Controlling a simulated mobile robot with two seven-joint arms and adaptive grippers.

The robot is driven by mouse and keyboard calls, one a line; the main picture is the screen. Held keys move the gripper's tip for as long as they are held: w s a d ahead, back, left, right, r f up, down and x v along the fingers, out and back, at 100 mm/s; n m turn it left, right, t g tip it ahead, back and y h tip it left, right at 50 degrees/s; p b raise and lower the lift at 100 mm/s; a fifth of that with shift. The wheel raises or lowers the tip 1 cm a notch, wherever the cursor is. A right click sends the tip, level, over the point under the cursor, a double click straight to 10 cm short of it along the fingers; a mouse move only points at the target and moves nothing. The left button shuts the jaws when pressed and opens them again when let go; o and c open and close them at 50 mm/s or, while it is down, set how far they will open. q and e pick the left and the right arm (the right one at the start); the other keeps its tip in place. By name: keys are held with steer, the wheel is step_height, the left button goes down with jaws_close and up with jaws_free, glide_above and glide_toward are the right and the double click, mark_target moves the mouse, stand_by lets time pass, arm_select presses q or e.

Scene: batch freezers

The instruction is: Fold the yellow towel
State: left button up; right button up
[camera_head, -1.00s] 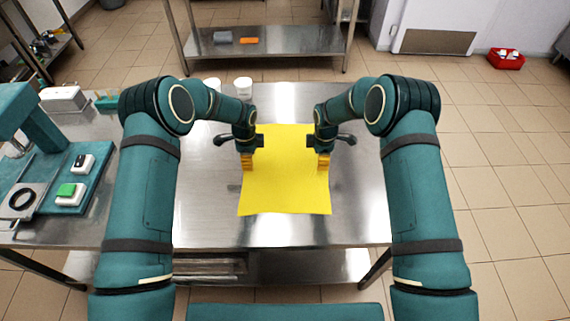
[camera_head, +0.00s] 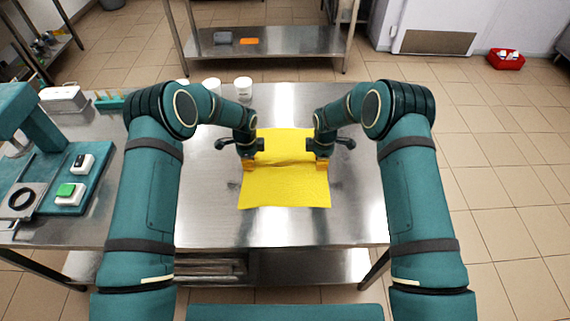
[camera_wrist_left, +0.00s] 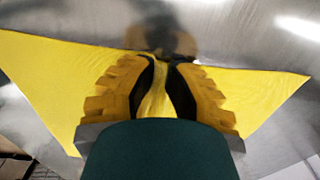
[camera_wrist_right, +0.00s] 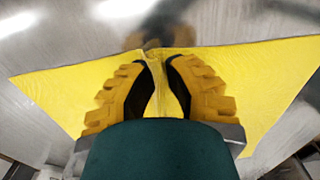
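The yellow towel (camera_head: 286,187) lies on the steel table, with a raised crease running across it between my grippers. My left gripper (camera_head: 250,163) is at the towel's left edge and my right gripper (camera_head: 320,163) is at its right edge, both about halfway along its length. In the left wrist view, the fingers close on a bunched strip of the towel (camera_wrist_left: 240,88). The right wrist view shows the same pinch on the towel (camera_wrist_right: 270,75). Cloth directly under the fingertips is partly hidden.
The steel table (camera_head: 210,215) is bare around the towel. White cups (camera_head: 243,88) stand at its back edge. A teal machine (camera_head: 72,188) with a green button and a white box (camera_head: 63,98) are on the left.

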arm_select(q)
steer(key=shift+f, duration=0.2)
jaws_close()
arm_select(e)
steer(key=shift+f, duration=0.2)
jaws_close()
arm_select(q)
steer(key=shift+s, duration=0.1)
arm_select(e)
steer(key=shift+s, duration=0.1)
